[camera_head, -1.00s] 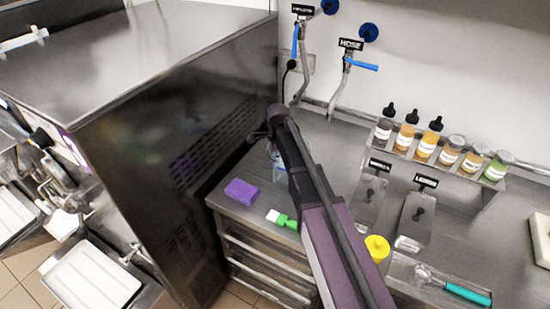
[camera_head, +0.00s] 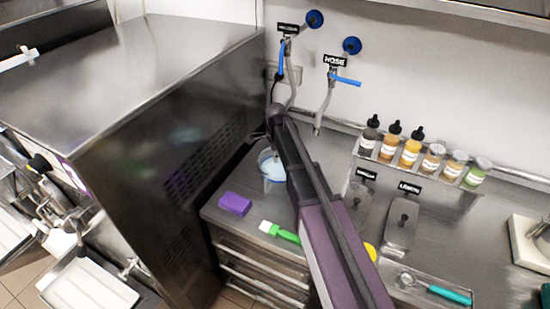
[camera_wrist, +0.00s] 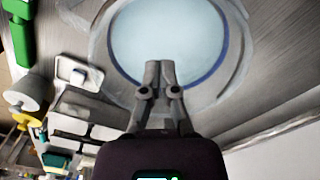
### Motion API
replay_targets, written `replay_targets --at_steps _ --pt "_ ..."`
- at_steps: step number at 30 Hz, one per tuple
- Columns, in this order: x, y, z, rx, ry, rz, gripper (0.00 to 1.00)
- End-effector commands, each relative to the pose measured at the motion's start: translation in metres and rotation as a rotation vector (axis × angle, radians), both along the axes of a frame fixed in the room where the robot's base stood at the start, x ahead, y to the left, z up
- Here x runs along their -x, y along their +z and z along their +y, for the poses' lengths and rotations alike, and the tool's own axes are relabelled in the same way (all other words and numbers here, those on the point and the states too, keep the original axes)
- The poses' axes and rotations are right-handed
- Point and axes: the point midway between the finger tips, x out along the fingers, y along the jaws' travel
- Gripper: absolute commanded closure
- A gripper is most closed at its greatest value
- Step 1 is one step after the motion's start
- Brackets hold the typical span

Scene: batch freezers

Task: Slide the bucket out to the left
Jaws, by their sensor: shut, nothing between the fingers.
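The bucket (camera_head: 268,180) is a clear, round container with pale blue contents, standing on the steel counter close to the freezer's side. My arm hides its right part. In the wrist view its round opening fills the upper middle, with a blue line along the rim (camera_wrist: 224,72). My gripper (camera_wrist: 159,66) points over the near side of the opening with its fingers together and nothing held. I cannot tell whether the fingertips touch the bucket or hang above it. In the head view the fingers are too small and dark to make out.
The freezer (camera_head: 160,130) walls the counter's left side. A purple sponge (camera_head: 235,204) and a green-handled brush (camera_head: 280,232) lie in front of the bucket. Hose taps (camera_head: 325,100) hang behind. Several bottles stand on a rack (camera_head: 440,178) at right, with a scoop (camera_head: 440,290) below.

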Motion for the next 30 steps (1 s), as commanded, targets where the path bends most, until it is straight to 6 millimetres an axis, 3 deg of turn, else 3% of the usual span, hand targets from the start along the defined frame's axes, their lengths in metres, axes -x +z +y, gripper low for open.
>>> replay_targets --at_steps 12,30 --pt "0.0 0.036 0.001 0.0 0.001 0.0 1.0" --pt "0.0 0.042 0.002 0.0 0.002 0.0 1.0"
